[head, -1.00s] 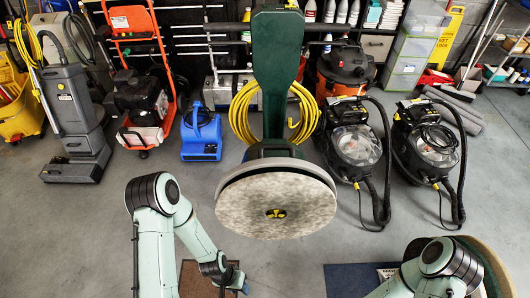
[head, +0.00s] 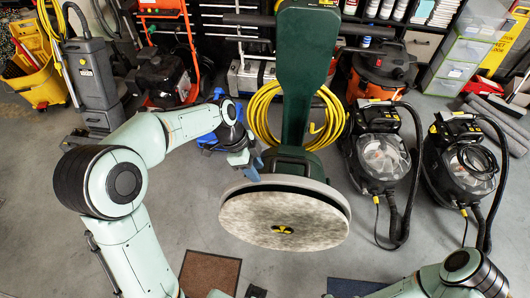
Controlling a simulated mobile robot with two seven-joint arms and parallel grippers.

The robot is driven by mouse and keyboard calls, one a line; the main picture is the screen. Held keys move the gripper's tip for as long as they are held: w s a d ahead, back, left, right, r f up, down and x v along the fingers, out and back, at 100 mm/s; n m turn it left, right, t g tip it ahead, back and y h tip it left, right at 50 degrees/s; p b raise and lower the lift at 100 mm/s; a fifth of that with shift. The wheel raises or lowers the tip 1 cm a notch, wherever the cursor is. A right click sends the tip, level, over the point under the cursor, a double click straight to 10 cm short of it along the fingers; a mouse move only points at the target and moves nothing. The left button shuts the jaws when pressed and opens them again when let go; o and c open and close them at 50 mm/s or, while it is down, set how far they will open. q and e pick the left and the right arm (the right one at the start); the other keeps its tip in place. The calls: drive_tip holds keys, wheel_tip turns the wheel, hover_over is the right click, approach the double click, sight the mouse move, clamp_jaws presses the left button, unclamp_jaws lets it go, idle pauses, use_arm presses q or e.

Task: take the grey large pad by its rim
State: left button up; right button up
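The grey large pad (head: 284,221) is a thick, mottled round disc on the underside of a tipped-back dark green floor machine (head: 306,60). Its face is turned toward me, with a small yellow and black centre. My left gripper (head: 251,171), with blue fingers, is just above the upper left part of the pad's rim. I cannot tell whether it touches the rim, or how far its fingers are apart. My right arm comes in at the lower right; its gripper is not clearly in view.
A yellow coiled cord (head: 262,115) hangs behind the machine. A blue blower (head: 212,136) stands behind my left wrist. Two black vacuums (head: 378,158) (head: 464,165) stand to the right. A brown mat (head: 209,272) lies on open grey floor in front.

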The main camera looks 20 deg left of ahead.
sight(270, 194)
use_arm(q)
drive_tip(key=x, duration=1.3)
drive_tip(key=shift+s, duration=0.35)
use_arm(e)
drive_tip(key=shift+s+f, duration=0.2)
drive_tip(key=shift+s, duration=0.25)
